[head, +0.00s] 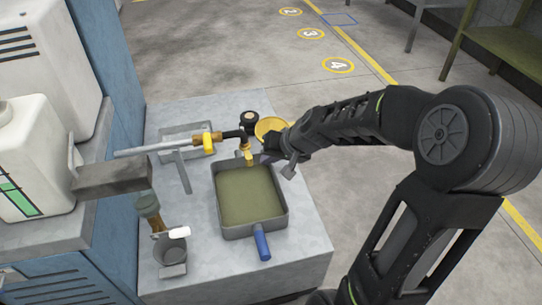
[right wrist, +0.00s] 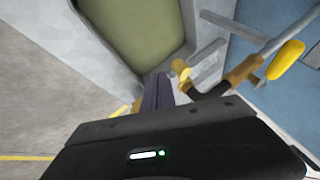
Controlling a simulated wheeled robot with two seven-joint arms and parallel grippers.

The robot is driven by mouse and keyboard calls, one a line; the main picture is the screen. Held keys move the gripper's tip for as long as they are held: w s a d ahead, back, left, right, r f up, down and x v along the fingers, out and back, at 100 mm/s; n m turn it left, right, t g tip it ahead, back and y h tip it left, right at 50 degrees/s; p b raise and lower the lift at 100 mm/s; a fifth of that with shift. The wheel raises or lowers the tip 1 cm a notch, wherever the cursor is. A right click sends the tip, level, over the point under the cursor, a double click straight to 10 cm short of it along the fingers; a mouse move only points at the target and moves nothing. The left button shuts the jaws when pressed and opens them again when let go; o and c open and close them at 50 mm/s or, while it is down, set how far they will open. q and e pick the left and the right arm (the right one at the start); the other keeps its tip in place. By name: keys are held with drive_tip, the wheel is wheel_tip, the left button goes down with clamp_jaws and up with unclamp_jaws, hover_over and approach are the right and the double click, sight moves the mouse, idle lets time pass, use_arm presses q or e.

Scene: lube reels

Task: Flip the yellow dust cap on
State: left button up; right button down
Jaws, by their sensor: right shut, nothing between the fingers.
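The yellow dust cap (head: 270,126) shows in the head view as a round yellow disc beside the dark fitting (head: 249,119) at the end of the lube pipe. A small yellow nozzle tip (head: 248,156) hangs below the fitting, above the tray. My right gripper (head: 268,157) is just below and right of the cap, partly hidden by its own wrist. In the right wrist view its dark fingers (right wrist: 155,93) are together and empty, close to a yellow nozzle part (right wrist: 181,70). Whether they touch the cap I cannot tell. My left gripper is not in view.
A pipe (head: 160,147) with a yellow lever (head: 208,143) runs left.

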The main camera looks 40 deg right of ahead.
drive_tip(key=shift+w+d, duration=0.1)
drive_tip(key=shift+w, duration=0.05)
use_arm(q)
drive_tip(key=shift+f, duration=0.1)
use_arm(e)
drive_tip(key=shift+w+d, duration=0.35)
drive_tip(key=shift+w, duration=0.15)
